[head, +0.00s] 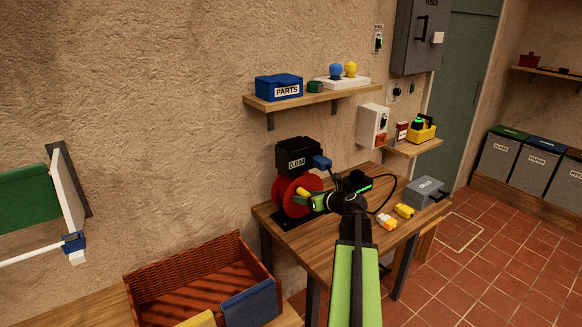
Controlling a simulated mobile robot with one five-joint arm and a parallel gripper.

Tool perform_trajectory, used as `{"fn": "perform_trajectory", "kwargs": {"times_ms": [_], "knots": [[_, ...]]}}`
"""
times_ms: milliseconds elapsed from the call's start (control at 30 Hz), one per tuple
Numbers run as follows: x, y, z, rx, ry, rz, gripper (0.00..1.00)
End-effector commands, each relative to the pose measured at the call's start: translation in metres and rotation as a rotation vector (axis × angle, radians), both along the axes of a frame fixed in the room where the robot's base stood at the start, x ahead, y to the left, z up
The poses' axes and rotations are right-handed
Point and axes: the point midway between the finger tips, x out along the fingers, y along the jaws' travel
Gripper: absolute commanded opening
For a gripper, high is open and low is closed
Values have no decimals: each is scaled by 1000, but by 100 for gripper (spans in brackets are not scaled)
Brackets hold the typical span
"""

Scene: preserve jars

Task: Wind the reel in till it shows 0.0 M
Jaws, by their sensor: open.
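The red reel (287,192) stands on the left end of the wooden table, on a dark base under a black housing (299,152). The small display (296,163) on the housing appears to read 0.0 M. A yellow crank knob (303,192) sticks out at the front of the reel. My gripper (313,199) is open, with its green and dark fingers right at the reel beside the knob. I cannot tell whether a finger touches the knob. My arm and gripper hide part of the reel's lower right side.
The wooden table (277,219) also holds yellow pieces (404,211), a grey box (425,192) and a black device with green lights (358,182). A shelf (315,98) hangs above the reel. A wicker basket (150,292) stands at the lower left.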

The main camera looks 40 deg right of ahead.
Motion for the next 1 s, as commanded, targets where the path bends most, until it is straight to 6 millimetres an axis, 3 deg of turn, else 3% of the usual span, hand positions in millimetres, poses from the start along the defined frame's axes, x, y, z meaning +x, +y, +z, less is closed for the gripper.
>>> {"fn": "perform_trajectory", "kwargs": {"times_ms": [533,1000], "knots": [[-57,4,26,0,-1,-1,56],[-60,3,25,0,0,1,56]]}}
